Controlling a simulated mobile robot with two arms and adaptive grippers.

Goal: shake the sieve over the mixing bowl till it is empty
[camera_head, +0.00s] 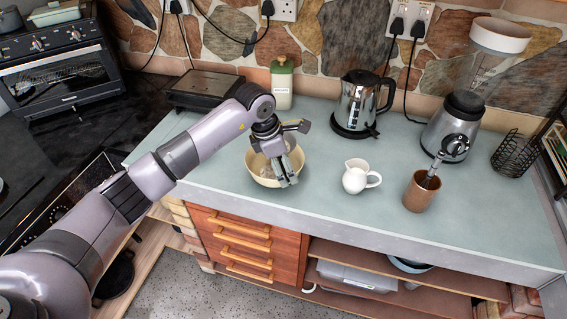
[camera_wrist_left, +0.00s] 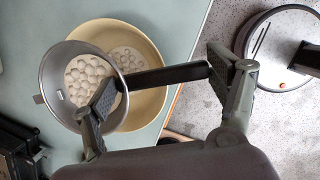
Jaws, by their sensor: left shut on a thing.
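The cream mixing bowl (camera_head: 252,172) stands on the counter below my left gripper (camera_head: 287,178). It also shows in the left wrist view (camera_wrist_left: 150,105). My left gripper is shut on the dark handle (camera_wrist_left: 165,77) of the sieve. The grey metal sieve (camera_wrist_left: 48,75) is over the bowl's left part in the wrist view and overhangs its rim there. Pale round pieces (camera_wrist_left: 85,72) lie in the sieve, and similar pale pieces (camera_wrist_left: 127,58) lie in the bowl. In the head view, my gripper and wrist hide most of the sieve. My right gripper is not in view.
A white jug (camera_head: 356,178) and a brown pot (camera_head: 419,192) stand right of the bowl. Behind are a green-lidded canister (camera_head: 282,84), kettle (camera_head: 356,106) and blender (camera_head: 455,128). Counter around the jug is clear. The counter's front edge (camera_head: 330,226) is close to the bowl.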

